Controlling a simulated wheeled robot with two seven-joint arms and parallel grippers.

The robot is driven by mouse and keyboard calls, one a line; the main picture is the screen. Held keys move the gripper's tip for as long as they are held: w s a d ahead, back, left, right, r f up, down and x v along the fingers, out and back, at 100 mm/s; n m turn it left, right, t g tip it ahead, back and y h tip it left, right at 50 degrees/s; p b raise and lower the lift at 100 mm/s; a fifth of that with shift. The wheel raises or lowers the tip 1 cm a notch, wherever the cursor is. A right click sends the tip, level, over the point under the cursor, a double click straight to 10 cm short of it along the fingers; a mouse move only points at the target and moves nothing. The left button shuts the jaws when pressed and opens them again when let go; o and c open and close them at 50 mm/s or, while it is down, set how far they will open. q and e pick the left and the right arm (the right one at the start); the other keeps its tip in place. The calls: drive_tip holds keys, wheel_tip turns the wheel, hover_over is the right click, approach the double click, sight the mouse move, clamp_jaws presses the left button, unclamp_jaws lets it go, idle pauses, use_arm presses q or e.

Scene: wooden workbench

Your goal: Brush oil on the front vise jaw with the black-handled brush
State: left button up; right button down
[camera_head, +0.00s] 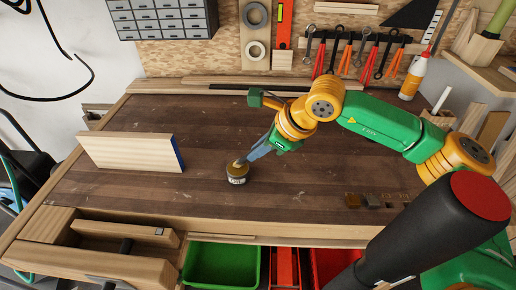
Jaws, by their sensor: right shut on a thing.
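The wooden vise stands at the bench's lower left corner. Its front jaw (100,260) is a long pale block, with a gap between it and the bench side. A small oil jar (237,176) with a brownish top and a label stands upright mid-bench. My right gripper (246,158) reaches down and left, with its fingertips at the jar's mouth. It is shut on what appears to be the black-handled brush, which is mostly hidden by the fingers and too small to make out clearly. I cannot tell whether the bristles touch the oil. My left gripper is not in view.
A pale board (130,152) with a blue end stands on edge at the left. Small blocks (372,201) lie at the right front. Green (222,265) and red (285,268) bins sit below the front edge. Tools hang at the back. The bench between jar and vise is clear.

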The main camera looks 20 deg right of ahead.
drive_tip(key=shift+r+p, duration=2.3)
drive_tip(key=shift+r, duration=1.2)
